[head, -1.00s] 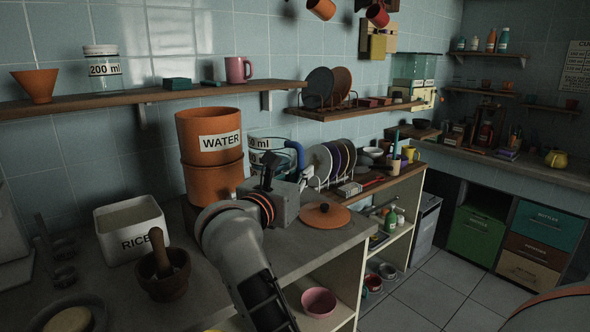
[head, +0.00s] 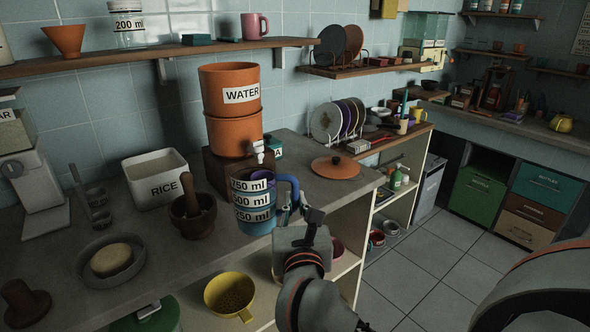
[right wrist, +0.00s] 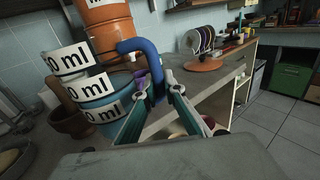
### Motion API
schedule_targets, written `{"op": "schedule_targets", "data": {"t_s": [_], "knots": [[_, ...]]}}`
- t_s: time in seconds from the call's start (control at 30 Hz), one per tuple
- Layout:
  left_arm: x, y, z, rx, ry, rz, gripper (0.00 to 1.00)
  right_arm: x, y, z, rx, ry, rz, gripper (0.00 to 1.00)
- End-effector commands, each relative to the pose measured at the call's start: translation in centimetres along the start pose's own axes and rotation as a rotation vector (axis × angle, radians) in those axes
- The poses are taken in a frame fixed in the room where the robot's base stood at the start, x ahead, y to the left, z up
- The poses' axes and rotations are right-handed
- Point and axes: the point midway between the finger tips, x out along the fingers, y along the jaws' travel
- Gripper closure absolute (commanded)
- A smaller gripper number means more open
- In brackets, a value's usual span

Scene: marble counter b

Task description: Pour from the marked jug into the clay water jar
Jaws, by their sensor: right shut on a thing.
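The marked jug (head: 254,222) is clear with a blue handle (head: 292,188) and bands reading 750, 500 and 250 ml. It looks about upright in the head view, at the counter's front edge. My right gripper (head: 291,210) is shut on the handle. In the right wrist view the fingers (right wrist: 166,92) close around the blue handle, with the jug (right wrist: 88,88) at left. The clay water jar (head: 232,133) stands behind the jug, two orange sections labelled WATER, its top open, a white tap (head: 259,150) low in front. My left gripper is out of view.
An orange lid (head: 335,167) lies on the counter right of the jar. A RICE box (head: 155,178), a mortar (head: 192,208) and a bowl (head: 111,262) stand to the left. A shelf (head: 150,57) runs above, behind the jar. A plate rack (head: 337,122) is at right.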

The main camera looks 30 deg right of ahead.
Motion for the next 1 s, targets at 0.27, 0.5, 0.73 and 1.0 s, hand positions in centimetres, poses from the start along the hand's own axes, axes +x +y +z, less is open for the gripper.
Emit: {"op": "schedule_targets", "data": {"t_s": [0.27,0.5,0.73,1.0], "knots": [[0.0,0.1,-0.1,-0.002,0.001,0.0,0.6,-3.9,1.4,-5.0,-0.009,0.0,0.217,1.0],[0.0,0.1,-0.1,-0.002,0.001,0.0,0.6,-7.8,2.6,-9.8,-0.006,0.002,0.414,1.0],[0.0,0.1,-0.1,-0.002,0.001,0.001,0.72,-9.5,3.1,-11.6,0.005,-0.001,0.496,1.0],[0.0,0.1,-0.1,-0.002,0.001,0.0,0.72,-9.6,2.9,-11.8,0.004,-0.004,0.504,1.0]]}}
